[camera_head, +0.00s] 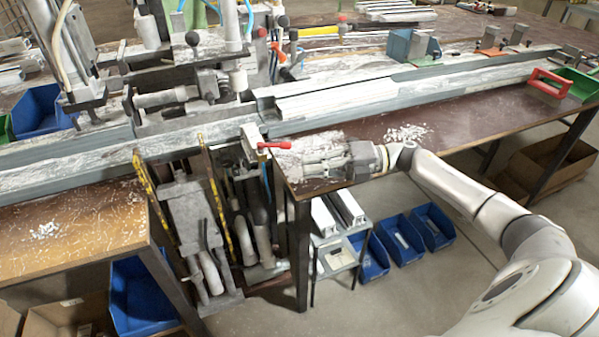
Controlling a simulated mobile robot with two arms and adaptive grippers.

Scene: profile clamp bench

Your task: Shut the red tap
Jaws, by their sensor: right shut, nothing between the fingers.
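The red tap (273,145) sits on top of the grey valve block at the front of the clamp bench, left of my right gripper. Its handle lies roughly level, running left to right. My right gripper (306,160) reaches in from the right over the wooden table edge, fingers pointing left. Its fingers are shut and empty. The tips are just right of and slightly below the handle's right end; I cannot tell whether they touch it. My left gripper is not in view.
The clamp machine (195,90) rises behind the tap. White profiles (335,98) lie on the long rail. Blue bins (402,238) and a small stand (338,262) are below. The tabletop right of my gripper is mostly clear, with white shavings.

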